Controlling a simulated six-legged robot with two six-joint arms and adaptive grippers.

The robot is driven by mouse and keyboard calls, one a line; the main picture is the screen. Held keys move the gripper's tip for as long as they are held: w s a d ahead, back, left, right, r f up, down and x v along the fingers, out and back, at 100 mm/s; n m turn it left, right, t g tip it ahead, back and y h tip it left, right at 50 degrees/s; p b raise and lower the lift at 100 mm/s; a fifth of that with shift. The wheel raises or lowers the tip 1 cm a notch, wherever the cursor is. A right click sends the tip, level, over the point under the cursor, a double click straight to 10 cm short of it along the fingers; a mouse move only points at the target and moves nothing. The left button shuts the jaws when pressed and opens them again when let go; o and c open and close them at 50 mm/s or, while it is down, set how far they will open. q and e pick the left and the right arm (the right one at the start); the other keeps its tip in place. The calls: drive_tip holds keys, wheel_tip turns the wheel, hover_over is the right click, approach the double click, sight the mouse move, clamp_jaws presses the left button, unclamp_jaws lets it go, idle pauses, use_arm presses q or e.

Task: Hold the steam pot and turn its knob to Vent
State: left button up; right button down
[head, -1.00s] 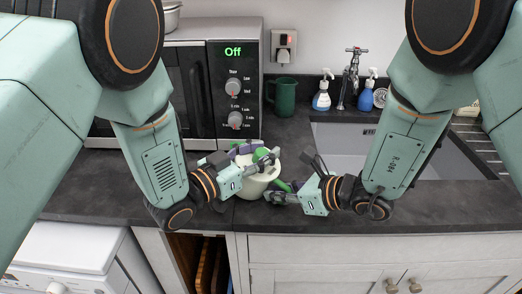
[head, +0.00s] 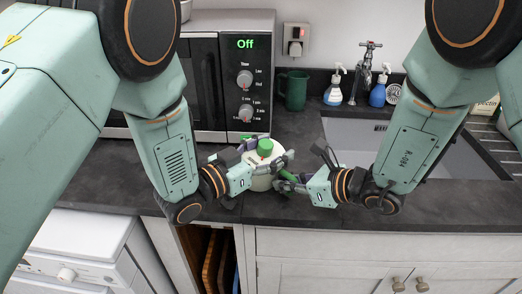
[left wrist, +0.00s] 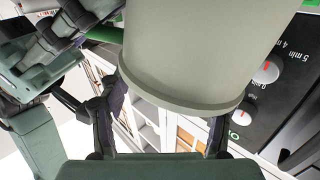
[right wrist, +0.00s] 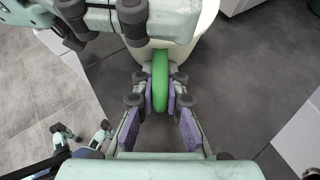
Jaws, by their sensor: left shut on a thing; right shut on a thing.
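The steam pot (head: 262,183) is a pale cream vessel at the counter's front edge, with a green knob (head: 265,147) on top. Its pale body (left wrist: 200,55) fills the upper part of the left wrist view. My left gripper (head: 266,160) is shut on the pot, its fingers at either side below the knob. My right gripper (head: 284,180) is shut on the pot's green side handle (right wrist: 160,80), which shows between its purple pads in the right wrist view. The knob's markings are too small to read. I cannot tell whether the pot touches the counter.
A microwave (head: 245,75) reading "Off" stands behind the pot at left. A green mug (head: 294,92), soap bottles (head: 334,88) and a tap (head: 365,70) stand at the back. The sink (head: 400,150) is at right. Dark counter (head: 105,180) is clear at left.

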use_arm(q)
drive_tip(key=w+a+v, duration=0.1)
drive_tip(key=v, duration=1.2)
drive_tip(key=shift+a, duration=0.5)
idle(0.6)
idle(0.4)
drive_tip(key=v, duration=0.7)
drive_tip(key=shift+s+r, duration=0.2)
drive_tip(key=shift+s, duration=0.05)
idle(0.4)
drive_tip(key=shift+a, duration=0.15)
idle(0.4)
